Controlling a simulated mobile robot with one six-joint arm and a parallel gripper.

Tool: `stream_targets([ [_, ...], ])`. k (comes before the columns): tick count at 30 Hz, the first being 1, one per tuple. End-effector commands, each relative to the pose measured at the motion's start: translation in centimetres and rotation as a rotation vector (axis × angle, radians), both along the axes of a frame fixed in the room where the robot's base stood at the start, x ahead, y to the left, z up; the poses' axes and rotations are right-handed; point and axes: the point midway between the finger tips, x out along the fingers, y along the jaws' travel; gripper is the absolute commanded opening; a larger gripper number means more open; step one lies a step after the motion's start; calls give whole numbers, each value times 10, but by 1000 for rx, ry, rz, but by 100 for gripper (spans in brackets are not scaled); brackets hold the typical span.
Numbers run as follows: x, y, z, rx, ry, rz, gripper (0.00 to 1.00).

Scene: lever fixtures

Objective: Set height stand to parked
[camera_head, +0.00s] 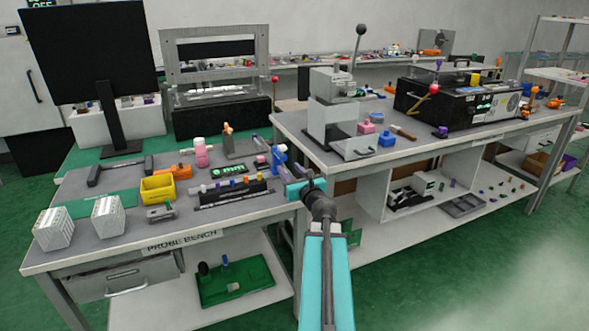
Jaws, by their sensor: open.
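No readable label names the height stand. The likeliest match is a pale grey upright stand (335,118) on the near left part of the right bench. A long lever with a black ball knob (361,29) rises from behind its top, pointing up and leaning slightly right. The lever's lower pivot is hard to make out. My gripper (291,187) is at the end of my turquoise arm, by the right end of the left bench. It is below and left of the stand, apart from it. Its jaws are small and partly hidden by my wrist, with nothing visibly held.
The left bench (110,200) holds a yellow bin (158,189), white blocks and several small tools. Blue parts (279,157) stand close behind my gripper. A black box (462,101) with a red-ball lever (433,89) sits on the right bench. Green floor is free at lower right.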

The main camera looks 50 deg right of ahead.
Motion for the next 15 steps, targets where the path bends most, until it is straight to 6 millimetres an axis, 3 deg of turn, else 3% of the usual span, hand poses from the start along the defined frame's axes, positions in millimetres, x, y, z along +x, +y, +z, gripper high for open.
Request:
stream_targets([
  [15, -7, 5, 0, 0, 0, -3, 41],
])
